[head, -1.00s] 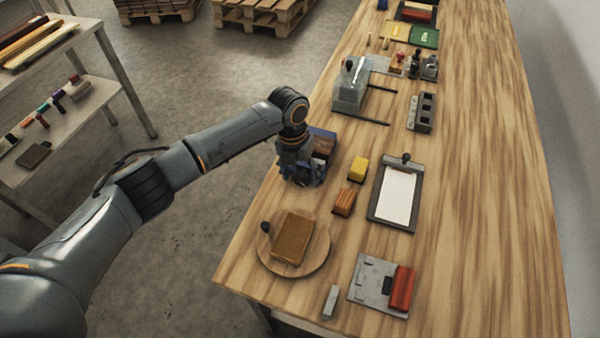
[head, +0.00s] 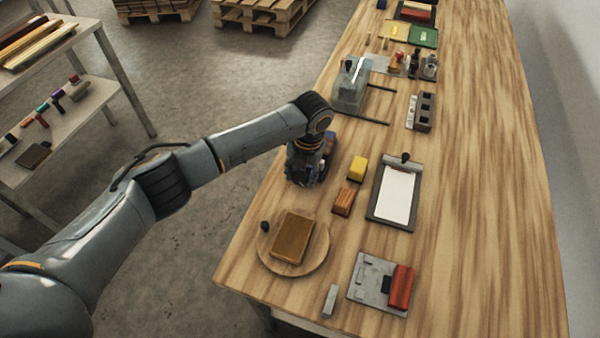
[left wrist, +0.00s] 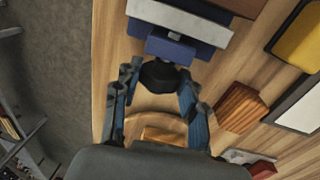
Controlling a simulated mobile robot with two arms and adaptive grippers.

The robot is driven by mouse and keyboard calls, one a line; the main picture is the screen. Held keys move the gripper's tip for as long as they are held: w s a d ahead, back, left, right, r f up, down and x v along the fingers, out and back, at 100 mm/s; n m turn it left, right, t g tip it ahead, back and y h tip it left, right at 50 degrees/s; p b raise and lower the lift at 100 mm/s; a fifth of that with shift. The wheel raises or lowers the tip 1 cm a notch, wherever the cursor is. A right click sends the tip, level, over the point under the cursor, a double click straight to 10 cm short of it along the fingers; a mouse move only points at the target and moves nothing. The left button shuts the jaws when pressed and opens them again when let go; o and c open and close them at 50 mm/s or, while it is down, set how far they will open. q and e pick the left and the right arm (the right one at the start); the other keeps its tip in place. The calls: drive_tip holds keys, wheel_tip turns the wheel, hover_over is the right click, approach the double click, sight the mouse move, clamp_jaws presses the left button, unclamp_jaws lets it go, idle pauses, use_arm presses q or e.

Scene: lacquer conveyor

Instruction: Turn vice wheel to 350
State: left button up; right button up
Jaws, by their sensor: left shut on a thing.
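The vice is blue with grey jaws. In the left wrist view its blue body (left wrist: 172,48) is at the top centre, and its dark round wheel (left wrist: 160,76) faces me. My left gripper (left wrist: 159,82) has a finger on each side of the wheel and is shut on it. In the head view my left gripper (head: 304,178) is at the left side of the bench, and my wrist hides nearly all of the vice (head: 330,143). I cannot read any angle mark on the wheel. My right gripper is in neither view.
A round wooden board (head: 318,262) with a brown block (head: 292,238) and a black knob stands in front. A yellow block (head: 358,167), an orange-brown block (head: 344,201) and a clipboard (head: 397,195) are to the right. The bench's right side is clear.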

use_arm(q)
drive_tip(key=shift+d+f+t+y+b, duration=0.1)
drive_tip(key=shift+t+y, duration=0.15)
drive_tip(key=shift+y, duration=0.45)
drive_tip(key=shift+d+r+t+y+b, duration=0.1)
drive_tip(key=shift+t+y+b, duration=0.1)
drive_tip(key=shift+y, duration=0.5)
drive_tip(key=shift+d+f+t+y+b, duration=0.1)
drive_tip(key=shift+t+y, duration=0.15)
drive_tip(key=shift+y, duration=0.45)
drive_tip(key=shift+s, duration=0.1)
drive_tip(key=o, duration=1.2)
drive_tip(key=shift+c, duration=0.2)
drive_tip(key=v, duration=1.2)
